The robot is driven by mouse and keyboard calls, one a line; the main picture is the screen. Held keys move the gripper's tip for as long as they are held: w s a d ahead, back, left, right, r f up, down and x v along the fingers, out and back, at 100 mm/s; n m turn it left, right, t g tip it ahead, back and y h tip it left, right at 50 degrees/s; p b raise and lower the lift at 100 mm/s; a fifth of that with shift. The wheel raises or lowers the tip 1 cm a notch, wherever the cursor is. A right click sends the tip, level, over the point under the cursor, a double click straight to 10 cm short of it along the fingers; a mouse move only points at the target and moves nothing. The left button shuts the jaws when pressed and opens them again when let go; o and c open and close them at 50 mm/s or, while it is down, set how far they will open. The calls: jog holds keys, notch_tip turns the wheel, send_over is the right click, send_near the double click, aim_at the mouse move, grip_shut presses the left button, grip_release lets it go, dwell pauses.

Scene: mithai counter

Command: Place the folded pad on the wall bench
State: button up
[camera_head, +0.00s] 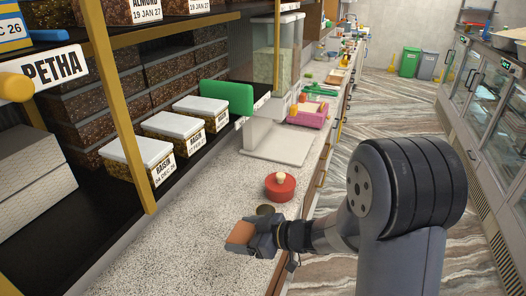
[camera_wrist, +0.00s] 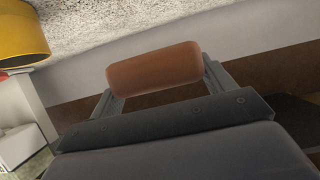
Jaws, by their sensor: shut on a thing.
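The folded pad (camera_head: 240,232) is a small orange-brown block. My gripper (camera_head: 246,242) is shut on it, at the near end of my arm's reach over the speckled bench top (camera_head: 195,240). In the wrist view the pad (camera_wrist: 155,67) sits crosswise between the two fingers, its rounded long face showing. The bench top (camera_wrist: 110,22) also shows along the top of that view. I cannot tell whether the pad touches the bench or is held just above it.
A shelf with raisin boxes (camera_head: 140,162) runs along the left. A clear bin on a pale base (camera_head: 275,145) stands farther back. The near bench top is bare.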

jog(key=shift+w+d, duration=0.2)
jog(key=shift+w, duration=0.1)
jog(key=shift+c, duration=0.2)
jog(key=w+d+f+m+t+h, duration=0.25)
jog(key=d+m+h, duration=0.2)
jog(key=d, duration=0.25)
jog(key=w+d+f+m+t+h, duration=0.1)
jog(key=d+f+m+t+h, duration=0.3)
jog(key=d, duration=0.4)
jog(key=w+d+f+m+t+h, duration=0.2)
jog(key=d+m+t+h, duration=0.15)
jog(key=d+m, duration=0.3)
notch_tip(320, 180, up, 8)
jog(key=n+g+y, duration=0.9)
jog(key=n+y, duration=0.2)
jog(key=n, duration=0.3)
send_over(245, 263)
jog(key=w+d, duration=0.1)
jog(key=shift+w+r, duration=0.2)
jog(key=shift+s+a+n+g+y, duration=0.45)
jog(key=shift+s+n+g+y, duration=0.15)
jog(key=shift+s, duration=0.2)
jog(key=shift+f, duration=4.75)
